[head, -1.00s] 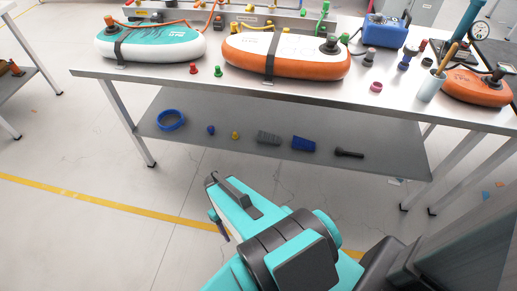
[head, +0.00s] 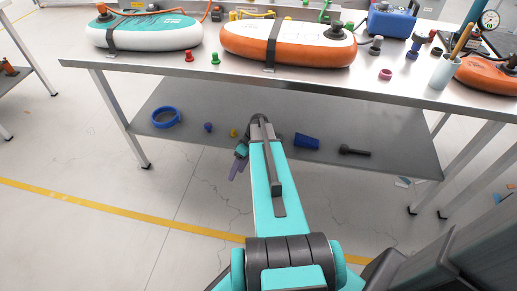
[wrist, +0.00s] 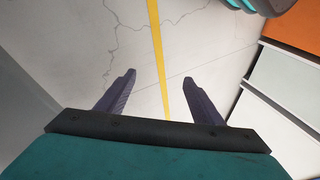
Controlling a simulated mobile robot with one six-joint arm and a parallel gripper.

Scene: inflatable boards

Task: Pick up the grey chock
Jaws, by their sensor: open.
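The grey chock is not visible now. In the earlier head view it lay on the lower shelf (head: 375,125) between a yellow piece (head: 234,132) and a blue wedge (head: 307,141), a spot my arm now covers. My gripper (head: 236,168) hangs at the shelf's front edge in the head view, with a purple finger pointing down. In the wrist view my gripper (wrist: 159,77) shows two purple fingers spread wide, with only floor between them. No chock shows in the wrist view.
A blue ring (head: 166,117), a small blue piece (head: 208,127) and a black tool (head: 355,151) lie on the shelf. The tabletop (head: 200,72) above holds a teal-and-white board (head: 150,33) and an orange-and-white board (head: 240,45). The floor in front is clear.

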